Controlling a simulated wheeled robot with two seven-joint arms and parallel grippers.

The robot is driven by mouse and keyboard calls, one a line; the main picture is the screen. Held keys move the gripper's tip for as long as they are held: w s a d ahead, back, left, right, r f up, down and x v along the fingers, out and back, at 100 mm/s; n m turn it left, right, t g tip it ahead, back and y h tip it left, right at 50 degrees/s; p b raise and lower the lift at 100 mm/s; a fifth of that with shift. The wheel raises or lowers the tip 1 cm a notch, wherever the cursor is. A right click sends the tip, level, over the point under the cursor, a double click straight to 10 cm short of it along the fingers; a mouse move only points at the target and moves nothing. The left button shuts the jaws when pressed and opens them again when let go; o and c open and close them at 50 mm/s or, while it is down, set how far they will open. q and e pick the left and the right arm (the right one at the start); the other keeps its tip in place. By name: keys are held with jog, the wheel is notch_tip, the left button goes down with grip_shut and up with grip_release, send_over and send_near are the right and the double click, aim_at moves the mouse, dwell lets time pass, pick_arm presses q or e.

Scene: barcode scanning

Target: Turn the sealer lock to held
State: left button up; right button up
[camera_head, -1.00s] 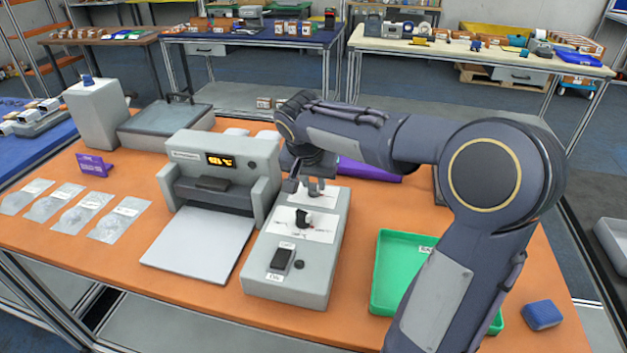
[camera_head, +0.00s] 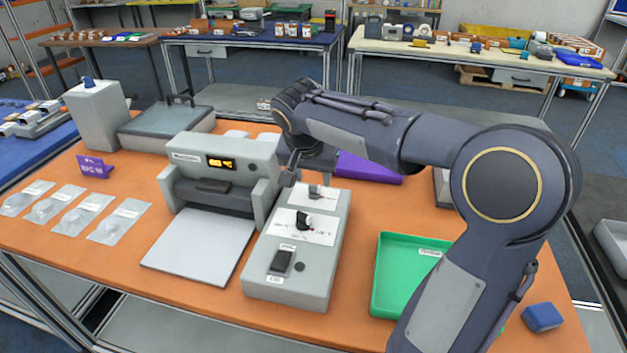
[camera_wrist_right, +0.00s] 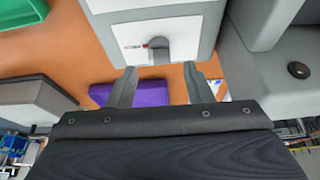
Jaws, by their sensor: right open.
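The grey control box (camera_head: 290,275) stands right of the heat sealer (camera_head: 225,165) on the orange table. The lock (camera_head: 315,192), a small grey lever on a white label, is at the box's far end. In the right wrist view the lock lever (camera_wrist_right: 159,50) shows with a red mark to its left. A black knob (camera_head: 304,221) and a dark rocker switch (camera_head: 281,262) sit nearer the front. My right gripper, its fingers open and empty in the wrist view (camera_wrist_right: 161,88), is just beyond the box's far end, apart from the lever. My left gripper is out of view.
A green tray (camera_head: 400,285) lies right of the box, partly behind my right arm. A purple item (camera_head: 368,170) lies behind the box. Several clear pouches (camera_head: 75,212) and a purple sign (camera_head: 92,166) are on the left. A blue block (camera_head: 541,317) lies front right.

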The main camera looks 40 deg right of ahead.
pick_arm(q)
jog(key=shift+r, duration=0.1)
pick_arm(e)
jog(key=v, duration=0.4)
jog(key=shift+a+r, duration=0.1)
jog(key=shift+r, duration=0.2)
jog(key=shift+s, duration=0.1)
